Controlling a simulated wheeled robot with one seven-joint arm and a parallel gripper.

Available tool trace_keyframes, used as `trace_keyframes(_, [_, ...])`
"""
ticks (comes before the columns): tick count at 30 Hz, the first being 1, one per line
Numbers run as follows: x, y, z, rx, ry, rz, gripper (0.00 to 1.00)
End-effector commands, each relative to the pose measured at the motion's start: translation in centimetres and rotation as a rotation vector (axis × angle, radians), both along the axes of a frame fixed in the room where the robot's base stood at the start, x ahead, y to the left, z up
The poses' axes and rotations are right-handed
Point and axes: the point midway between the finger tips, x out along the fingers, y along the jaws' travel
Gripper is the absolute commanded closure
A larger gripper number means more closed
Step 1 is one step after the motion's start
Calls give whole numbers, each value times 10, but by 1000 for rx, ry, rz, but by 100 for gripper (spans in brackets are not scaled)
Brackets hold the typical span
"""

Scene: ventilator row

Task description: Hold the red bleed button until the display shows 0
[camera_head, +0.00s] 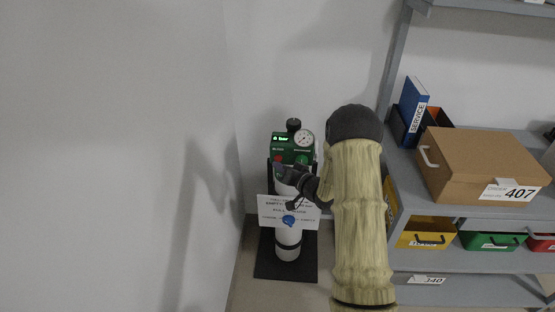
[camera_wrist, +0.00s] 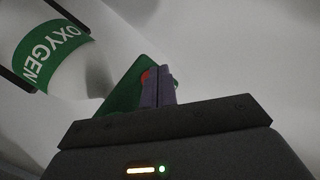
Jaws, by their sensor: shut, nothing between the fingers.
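A white oxygen cylinder (camera_head: 288,240) stands upright with a green regulator head (camera_head: 292,152) on top. The head carries a small lit display (camera_head: 281,138); I cannot read its figure surely. A round dial gauge (camera_head: 304,138) sits beside it. The red button (camera_head: 278,158) is on the front, lower left. My gripper (camera_head: 279,169) is shut and empty, its tips just below the red button. In the wrist view the shut purple fingers (camera_wrist: 158,86) partly cover the red button (camera_wrist: 146,76); I cannot tell whether they touch it.
A paper sign (camera_head: 289,211) hangs on the cylinder, which stands on a dark base plate (camera_head: 266,268). A grey shelf at right holds a cardboard box (camera_head: 475,165), a blue binder (camera_head: 413,108) and coloured drawers (camera_head: 425,234). A bare wall is at left.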

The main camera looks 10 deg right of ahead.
Motion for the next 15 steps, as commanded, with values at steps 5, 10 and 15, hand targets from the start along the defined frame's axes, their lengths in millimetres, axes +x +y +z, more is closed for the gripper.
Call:
trace_keyframes(5, [-12, 4, 0, 0, 2, 0, 100])
trace_keyframes(10, [-25, 8, 0, 0, 2, 0, 100])
trace_keyframes(15, [-38, 13, 0, 1, 1, 0, 100])
